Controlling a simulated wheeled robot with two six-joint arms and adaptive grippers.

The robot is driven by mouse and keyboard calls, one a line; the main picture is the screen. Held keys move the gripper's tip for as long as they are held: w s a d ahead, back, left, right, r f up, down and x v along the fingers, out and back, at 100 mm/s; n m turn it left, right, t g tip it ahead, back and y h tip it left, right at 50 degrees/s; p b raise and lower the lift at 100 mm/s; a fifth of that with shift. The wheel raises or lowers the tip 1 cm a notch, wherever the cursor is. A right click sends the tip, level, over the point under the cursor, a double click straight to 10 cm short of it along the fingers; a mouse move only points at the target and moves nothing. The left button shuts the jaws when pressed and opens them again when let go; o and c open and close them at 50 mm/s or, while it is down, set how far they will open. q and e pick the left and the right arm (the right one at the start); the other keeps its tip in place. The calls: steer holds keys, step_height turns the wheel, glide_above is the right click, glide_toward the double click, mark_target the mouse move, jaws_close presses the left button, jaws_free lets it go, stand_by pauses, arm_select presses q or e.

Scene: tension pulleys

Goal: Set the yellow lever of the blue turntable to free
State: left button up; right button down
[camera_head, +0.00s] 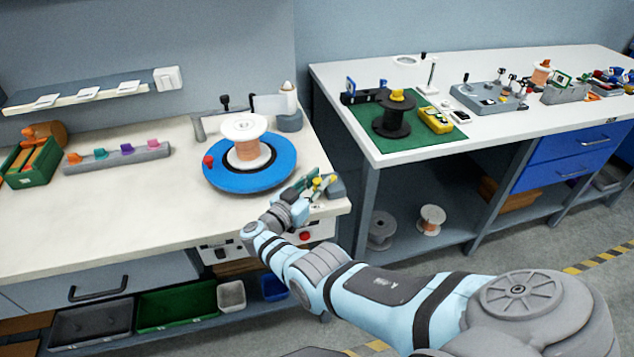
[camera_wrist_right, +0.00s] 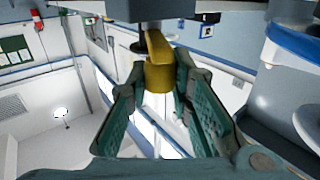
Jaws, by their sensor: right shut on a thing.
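The blue turntable (camera_head: 225,179) sits on the left bench and carries a white-flanged spool (camera_head: 247,148) with copper-coloured winding. A grey block (camera_head: 337,187) stands at its right side, near the bench's front corner. The yellow lever (camera_wrist_right: 158,68) shows in the right wrist view between my green fingers. My right gripper (camera_head: 318,184) is at the block, just right of the turntable, and is shut on the yellow lever. The turntable's blue rim (camera_wrist_right: 300,42) shows at the upper right of the wrist view. The fingers partly hide the lever in the head view. My left gripper is not in view.
A red knob (camera_head: 208,161) stands at the turntable's left edge. Behind it are a grey stand and a white cone-topped piece (camera_head: 288,100). A rack of coloured clips (camera_head: 118,153) lies to the left. The bench front left of the turntable is clear.

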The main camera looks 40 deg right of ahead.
steer(key=c, duration=1.4)
jaws_free()
steer(key=shift+d, duration=0.1)
steer(key=v, duration=1.2)
